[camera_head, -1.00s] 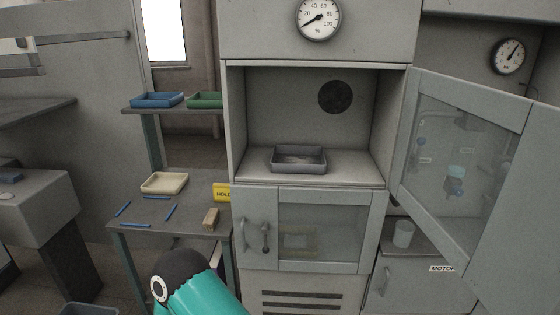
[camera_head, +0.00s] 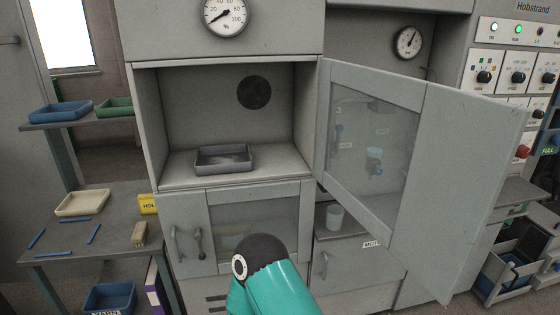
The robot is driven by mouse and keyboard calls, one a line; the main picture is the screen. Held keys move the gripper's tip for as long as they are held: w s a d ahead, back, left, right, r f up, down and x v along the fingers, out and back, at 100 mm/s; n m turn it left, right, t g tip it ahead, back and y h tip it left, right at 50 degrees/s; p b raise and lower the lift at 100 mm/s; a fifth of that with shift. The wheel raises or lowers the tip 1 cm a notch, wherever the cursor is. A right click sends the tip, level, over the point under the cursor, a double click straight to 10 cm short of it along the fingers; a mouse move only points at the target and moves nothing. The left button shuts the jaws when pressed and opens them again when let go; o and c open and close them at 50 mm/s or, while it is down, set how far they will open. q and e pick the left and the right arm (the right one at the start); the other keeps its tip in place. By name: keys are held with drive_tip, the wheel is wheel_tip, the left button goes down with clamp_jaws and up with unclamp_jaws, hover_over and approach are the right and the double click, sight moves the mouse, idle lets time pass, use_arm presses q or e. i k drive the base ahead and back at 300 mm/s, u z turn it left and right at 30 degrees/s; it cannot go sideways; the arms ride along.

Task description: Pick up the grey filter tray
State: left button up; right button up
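The grey filter tray (camera_head: 224,159) sits flat on the floor of the open upper compartment of the grey cabinet (camera_head: 190,183). It is a shallow rectangular tray with a darker patch inside. The compartment's door (camera_head: 400,165), with a glazed panel, stands swung open to the right. A teal arm link of mine with a dark joint shows at the bottom centre, in front of the lower cabinet door. Neither of my grippers is in view, and nothing touches the tray.
A blue tray (camera_head: 60,111) and a green tray (camera_head: 115,106) stand on a shelf at left. Below, a table holds a cream tray (camera_head: 82,202), blue rods and a wooden block (camera_head: 139,234). A control panel (camera_head: 515,75) is at right. The open door juts out beside the compartment.

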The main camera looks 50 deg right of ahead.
sight(210, 160)
drive_tip(key=z, duration=0.8)
drive_tip(key=i, duration=1.05)
drive_tip(key=u, duration=0.05)
drive_tip(key=k, duration=0.9)
drive_tip(key=z, duration=0.15)
drive_tip(key=i, duration=0.9)
drive_tip(key=u, duration=0.1)
